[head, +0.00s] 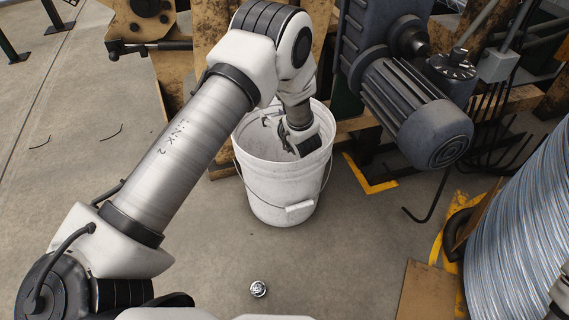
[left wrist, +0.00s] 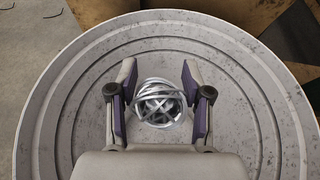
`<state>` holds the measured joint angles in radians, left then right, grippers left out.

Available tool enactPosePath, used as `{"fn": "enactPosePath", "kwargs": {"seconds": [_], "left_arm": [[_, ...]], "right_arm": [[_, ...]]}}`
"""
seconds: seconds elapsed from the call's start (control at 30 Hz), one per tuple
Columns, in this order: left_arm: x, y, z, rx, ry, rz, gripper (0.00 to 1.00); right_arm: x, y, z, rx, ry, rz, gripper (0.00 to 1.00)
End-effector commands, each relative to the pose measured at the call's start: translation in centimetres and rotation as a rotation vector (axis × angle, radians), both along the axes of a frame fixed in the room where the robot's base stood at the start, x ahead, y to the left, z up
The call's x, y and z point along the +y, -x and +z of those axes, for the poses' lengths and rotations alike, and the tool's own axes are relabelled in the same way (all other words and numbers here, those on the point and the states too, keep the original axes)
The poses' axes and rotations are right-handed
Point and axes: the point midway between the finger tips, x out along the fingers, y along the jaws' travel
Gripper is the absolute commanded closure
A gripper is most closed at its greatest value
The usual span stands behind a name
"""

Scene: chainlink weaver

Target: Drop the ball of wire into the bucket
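The white bucket (head: 277,190) stands upright on the floor, with its wire handle hanging at the front. My left arm reaches down from above, and my left gripper (head: 280,136) is inside the bucket's mouth. In the left wrist view the gripper (left wrist: 158,98) is open, its two purple-padded fingers spread apart. The ball of wire (left wrist: 158,104), a silvery tangle, shows between the fingers, with a gap on each side. It lies over the bucket's inside as seen from above; I cannot tell how far it is from the bottom. My right gripper is out of view.
A grey motor (head: 415,115) juts out right of the bucket, on rusty yellow machinery. A large wire spool (head: 525,225) stands at the right. A small round metallic thing (head: 258,289) is on the floor in front. The floor left of the bucket is mostly clear.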

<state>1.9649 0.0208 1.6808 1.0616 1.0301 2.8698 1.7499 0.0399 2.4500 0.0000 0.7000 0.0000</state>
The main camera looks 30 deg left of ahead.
Motion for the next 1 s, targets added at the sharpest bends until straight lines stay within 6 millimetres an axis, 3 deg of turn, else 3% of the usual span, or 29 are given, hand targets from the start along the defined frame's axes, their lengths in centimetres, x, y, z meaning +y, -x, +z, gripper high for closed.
{"fn": "enactPosePath", "kwargs": {"seconds": [0.03, 0.07, 0.1, 0.47, 0.9, 1.0], "left_arm": [[0.0, 0.0, 0.0, 0.0, 0.0, 0.0, 0.33], [0.0, 0.0, 0.0, 0.0, 0.0, 0.0, 0.23], [0.0, 0.0, 0.0, 0.0, 0.0, 0.0, 0.22], [-0.5, 0.3, 0.2, 0.001, 0.0, -0.003, 0.22], [-7.9, 5.3, 4.0, 0.001, -0.003, -0.005, 0.22], [-8.8, 6.1, 4.5, 0.002, -0.003, -0.002, 0.22]], "right_arm": [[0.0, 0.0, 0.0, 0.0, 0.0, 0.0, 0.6], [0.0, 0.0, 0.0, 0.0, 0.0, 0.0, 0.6], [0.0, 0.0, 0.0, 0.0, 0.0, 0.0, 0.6], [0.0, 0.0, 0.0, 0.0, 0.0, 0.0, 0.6], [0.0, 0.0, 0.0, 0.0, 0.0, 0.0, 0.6], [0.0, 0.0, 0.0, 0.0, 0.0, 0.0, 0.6]]}}
